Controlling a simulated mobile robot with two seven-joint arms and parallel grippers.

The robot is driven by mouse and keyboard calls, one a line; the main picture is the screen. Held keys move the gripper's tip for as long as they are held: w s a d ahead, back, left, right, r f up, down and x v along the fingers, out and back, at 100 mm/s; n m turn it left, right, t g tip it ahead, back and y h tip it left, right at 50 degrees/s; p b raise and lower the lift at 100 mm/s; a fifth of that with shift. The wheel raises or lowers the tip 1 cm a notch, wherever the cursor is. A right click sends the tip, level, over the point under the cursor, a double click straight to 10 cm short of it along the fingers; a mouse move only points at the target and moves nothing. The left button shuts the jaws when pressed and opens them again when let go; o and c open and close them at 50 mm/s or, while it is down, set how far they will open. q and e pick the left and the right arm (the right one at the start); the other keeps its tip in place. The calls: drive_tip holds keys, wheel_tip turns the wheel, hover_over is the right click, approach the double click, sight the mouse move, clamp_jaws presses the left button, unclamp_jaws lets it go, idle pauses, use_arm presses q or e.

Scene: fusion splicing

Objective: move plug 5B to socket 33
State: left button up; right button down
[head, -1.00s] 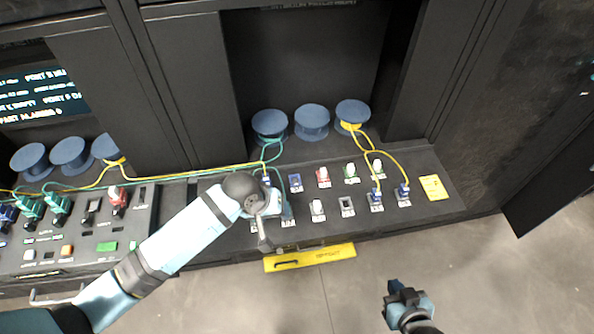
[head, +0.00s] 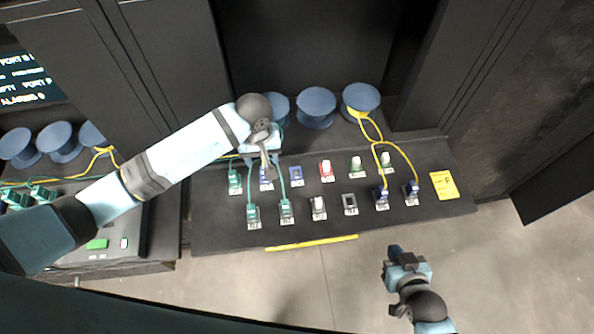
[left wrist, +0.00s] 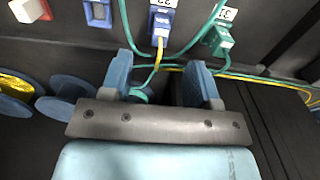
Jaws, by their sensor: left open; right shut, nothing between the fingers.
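A blue plug with a yellow cable (left wrist: 161,23) sits upright in the panel under a label that looks like 32; no 5B mark is readable. In the head view it shows partly behind my left gripper (head: 268,168). In the left wrist view that gripper (left wrist: 158,70) is open, empty, its fingers short of the plug, with the yellow cable running between them. Beside the plug is an empty blue socket (head: 296,175), also in the left wrist view (left wrist: 97,13); by its place it seems to be 33, its label unreadable. My right gripper (head: 394,258) is shut and empty, off the panel's front.
A green plug (left wrist: 221,40) labelled 31 stands on the other side, its teal cable looping close to my left fingers. Blue spools (head: 316,105) stand behind the panel (head: 220,232). A yellow card (head: 444,185) lies at its right end.

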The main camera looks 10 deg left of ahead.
use_arm(q)
drive_tip(key=shift+f, duration=3.85)
clamp_jaws()
drive_tip(key=shift+r, duration=3)
